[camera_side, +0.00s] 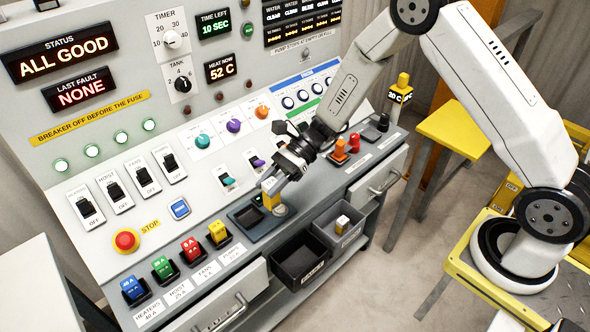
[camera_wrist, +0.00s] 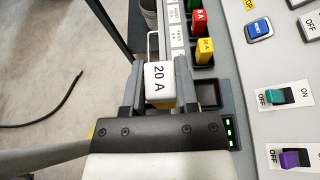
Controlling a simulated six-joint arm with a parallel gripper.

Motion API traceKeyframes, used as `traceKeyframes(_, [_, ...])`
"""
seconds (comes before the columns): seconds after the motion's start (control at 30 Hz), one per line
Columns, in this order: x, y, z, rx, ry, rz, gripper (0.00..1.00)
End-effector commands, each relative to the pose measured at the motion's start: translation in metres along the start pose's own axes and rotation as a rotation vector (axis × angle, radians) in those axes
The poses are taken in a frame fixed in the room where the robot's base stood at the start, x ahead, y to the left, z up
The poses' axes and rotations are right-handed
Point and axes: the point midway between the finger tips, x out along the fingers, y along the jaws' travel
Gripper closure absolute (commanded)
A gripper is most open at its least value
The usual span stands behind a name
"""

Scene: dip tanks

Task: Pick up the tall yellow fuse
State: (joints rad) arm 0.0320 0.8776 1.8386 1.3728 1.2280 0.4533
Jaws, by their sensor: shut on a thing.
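My gripper (camera_wrist: 160,85) is shut on a yellow fuse (camera_wrist: 161,83) with a white face marked 20 A. The fuse sits between the two fingers. In the side view my gripper (camera_side: 272,190) points down at the console ledge, by the dark square tray (camera_side: 243,218), and the held yellow fuse (camera_side: 270,201) shows between its fingers. I cannot tell whether the fuse touches the surface below. Another yellow fuse (camera_side: 218,233) stands in the fuse row; it also shows in the wrist view (camera_wrist: 205,48).
Blue (camera_side: 132,289), green (camera_side: 162,268) and red (camera_side: 191,250) fuses stand left of the other yellow fuse. A dark empty bin (camera_side: 300,262) and a grey bin (camera_side: 325,235) holding a yellow-and-white block (camera_side: 342,225) are in front. A red stop button (camera_side: 126,240) is on the panel.

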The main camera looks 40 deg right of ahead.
Motion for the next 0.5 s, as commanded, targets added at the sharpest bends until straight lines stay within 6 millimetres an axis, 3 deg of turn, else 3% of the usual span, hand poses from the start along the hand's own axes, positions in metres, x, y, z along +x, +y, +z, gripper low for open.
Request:
traceKeyframes(0.2, [-0.013, 0.029, 0.01, 0.0, 0.0, -0.001, 1.0])
traceKeyframes(0.5, [-0.024, 0.053, 0.017, -0.001, 0.0, 0.0, 1.0])
